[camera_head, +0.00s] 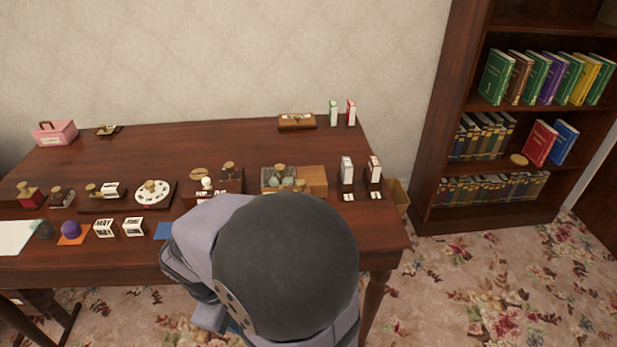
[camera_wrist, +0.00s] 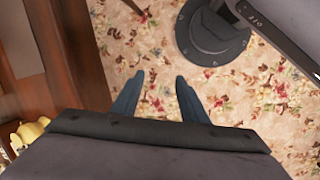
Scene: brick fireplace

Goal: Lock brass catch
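I cannot make out a brass catch for certain in either view. On the dark wooden table are small boxes with brownish or brass-coloured parts, too small to read clearly. One wooden box (camera_head: 297,121) sits at the back right, and a wider box with a lighter right half (camera_head: 312,180) sits nearer the front right. A pink box with a handle (camera_head: 55,133) stands at the back left. My gripper (camera_wrist: 157,80) shows in the wrist view with its two dark fingers apart and nothing between them, above flowered carpet. In the head view my arm hides it.
The table (camera_head: 210,140) has a clear middle strip behind a crowded front row. A white dial (camera_head: 153,192), a purple dome (camera_head: 71,230) and lettered cubes (camera_head: 104,228) stand there. A bookcase (camera_head: 455,110) stands right. Yellow objects (camera_wrist: 30,130) show at the wrist view's left.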

